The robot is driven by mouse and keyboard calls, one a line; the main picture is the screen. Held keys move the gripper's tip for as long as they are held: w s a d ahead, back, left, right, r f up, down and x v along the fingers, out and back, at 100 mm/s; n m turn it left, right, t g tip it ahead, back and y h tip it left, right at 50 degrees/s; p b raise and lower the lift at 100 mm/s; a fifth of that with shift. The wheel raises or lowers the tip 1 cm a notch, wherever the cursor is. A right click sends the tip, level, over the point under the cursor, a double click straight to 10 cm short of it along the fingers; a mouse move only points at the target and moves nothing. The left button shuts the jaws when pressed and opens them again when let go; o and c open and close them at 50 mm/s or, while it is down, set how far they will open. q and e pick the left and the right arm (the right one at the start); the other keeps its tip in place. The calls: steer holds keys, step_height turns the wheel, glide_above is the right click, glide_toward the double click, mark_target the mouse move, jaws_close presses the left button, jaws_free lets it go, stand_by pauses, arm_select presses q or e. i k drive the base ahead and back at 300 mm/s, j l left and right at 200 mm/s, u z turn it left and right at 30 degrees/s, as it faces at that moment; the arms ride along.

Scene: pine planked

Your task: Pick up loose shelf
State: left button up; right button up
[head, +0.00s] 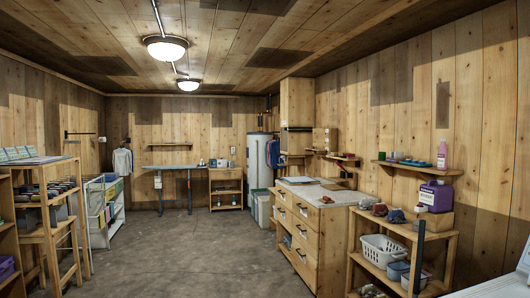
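No clearly loose shelf shows; I cannot tell which board it is. A wooden wall shelf (418,168) on the right wall carries small items and a pink bottle (441,155). Smaller wall shelves (343,158) hang farther back on the same wall. A wooden shelf rack (402,226) stands below, with a purple jug (436,195) on or near its top and a white basket (383,250) on a lower level. Neither of my grippers is in view.
A wooden drawer cabinet (303,240) juts out at right centre. Wooden racks (45,205) and a white wire rack (103,211) line the left. A blue folding table (175,169) and a water heater (259,160) stand at the back. The concrete floor (180,250) between is clear.

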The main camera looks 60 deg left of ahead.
mark_target(319, 151)
steer(key=u, duration=1.6)
steer(key=i+j+u, duration=0.25)
steer(key=i, duration=0.6)
steer(key=i+u, duration=0.25)
steer(key=i, duration=0.6)
steer(key=i+j+u, duration=0.1)
steer(key=i, duration=2)
steer(key=i+l+z, duration=0.1)
steer(key=i+z, duration=0.3)
steer(key=i, duration=1.8)
steer(key=i+j+u, duration=0.25)
steer(key=i, duration=0.8)
steer(key=i+u, duration=0.25)
steer(key=i, duration=0.8)
